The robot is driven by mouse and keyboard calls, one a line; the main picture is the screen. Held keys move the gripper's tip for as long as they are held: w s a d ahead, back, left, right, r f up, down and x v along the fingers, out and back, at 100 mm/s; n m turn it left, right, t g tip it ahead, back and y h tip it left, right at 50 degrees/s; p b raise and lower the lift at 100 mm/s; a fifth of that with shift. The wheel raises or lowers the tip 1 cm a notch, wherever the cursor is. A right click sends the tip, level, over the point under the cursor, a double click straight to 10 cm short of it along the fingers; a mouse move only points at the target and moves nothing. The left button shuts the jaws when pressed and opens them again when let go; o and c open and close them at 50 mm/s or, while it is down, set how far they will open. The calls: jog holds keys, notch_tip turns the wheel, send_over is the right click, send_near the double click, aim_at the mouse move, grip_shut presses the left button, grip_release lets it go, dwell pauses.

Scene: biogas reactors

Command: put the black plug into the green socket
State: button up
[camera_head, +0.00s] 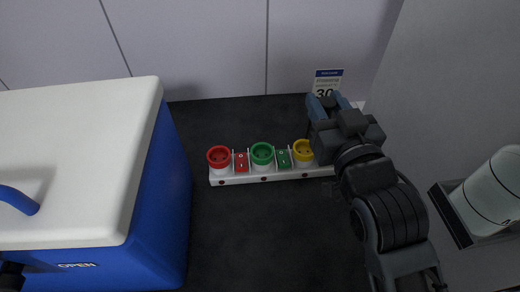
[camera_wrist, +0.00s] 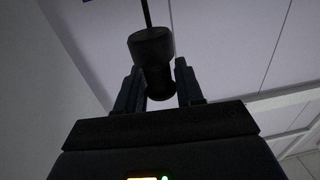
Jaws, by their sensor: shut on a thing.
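The green socket (camera_head: 262,154) is the middle one of a row on a white power strip (camera_head: 240,179) on the dark surface. My gripper (camera_head: 327,103) is behind and to the right of the green socket, near the back wall, beyond the yellow socket. In the wrist view my gripper (camera_wrist: 159,88) is shut on the black plug (camera_wrist: 152,50), which sits between the two fingers with its cord running up out of view. The plug cannot be made out in the head view, where the arm and fingers hide it.
A red socket (camera_head: 219,157) and a yellow socket (camera_head: 303,151) flank the green one, with red and green switches between. A blue box with a white lid (camera_head: 80,165) stands at left. A calendar (camera_head: 327,81) is at the back wall. A white cylinder (camera_head: 489,190) is at right. The dark surface in front is clear.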

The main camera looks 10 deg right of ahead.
jog(key=w+a+f, duration=0.1)
jog(key=a+f, duration=0.1)
jog(key=a, duration=0.1)
jog(key=w+a+f+b, duration=0.1)
jog(key=a+f, duration=0.1)
jog(key=a, duration=0.2)
jog(key=w+a+f, duration=0.1)
jog(key=a+f, duration=0.2)
jog(key=shift+w+a+b, duration=0.15)
jog(key=shift+a+b, duration=0.15)
jog(key=shift+f, duration=1.9)
jog(key=shift+f+b, duration=0.3)
jog(key=shift+b, duration=0.35)
jog(key=o, duration=1.1)
jog(key=shift+c, duration=0.2)
jog(key=shift+r, duration=0.1)
